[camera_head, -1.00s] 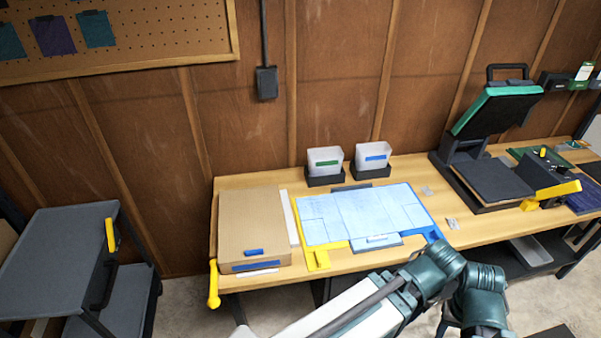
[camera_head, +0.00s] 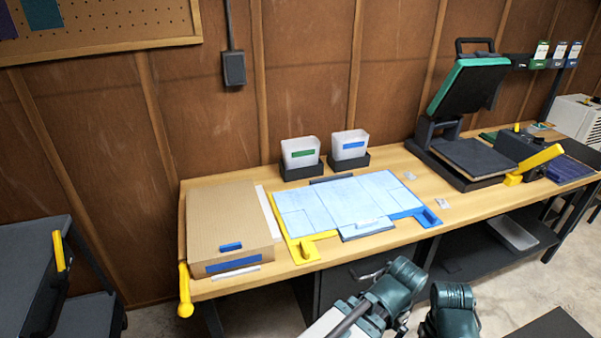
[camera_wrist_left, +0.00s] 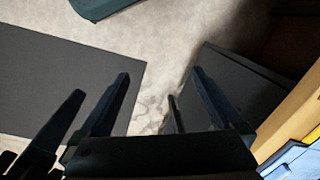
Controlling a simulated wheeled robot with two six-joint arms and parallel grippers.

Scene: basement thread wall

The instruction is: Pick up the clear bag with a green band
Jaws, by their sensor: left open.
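The clear bag with a green band (camera_head: 300,147) stands upright in a dark holder at the back of the wooden bench, in the head view. A similar clear bag with a blue band (camera_head: 350,145) stands in its own holder just to its right. My left gripper (camera_wrist_left: 147,95) is open and empty in the left wrist view, over the floor beside the bench edge, well apart from the bag. In the head view, teal and white arm parts of mine show at the bottom, with no clear view of the jaws. My right gripper is not seen.
A blue-sheeted mat with yellow and blue corners (camera_head: 291,246) lies in front of the bags. A cardboard box (camera_head: 225,215) is at left, and a press (camera_head: 475,85) with a raised lid stands at right. Small clear packets (camera_head: 442,203) lie between mat and press.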

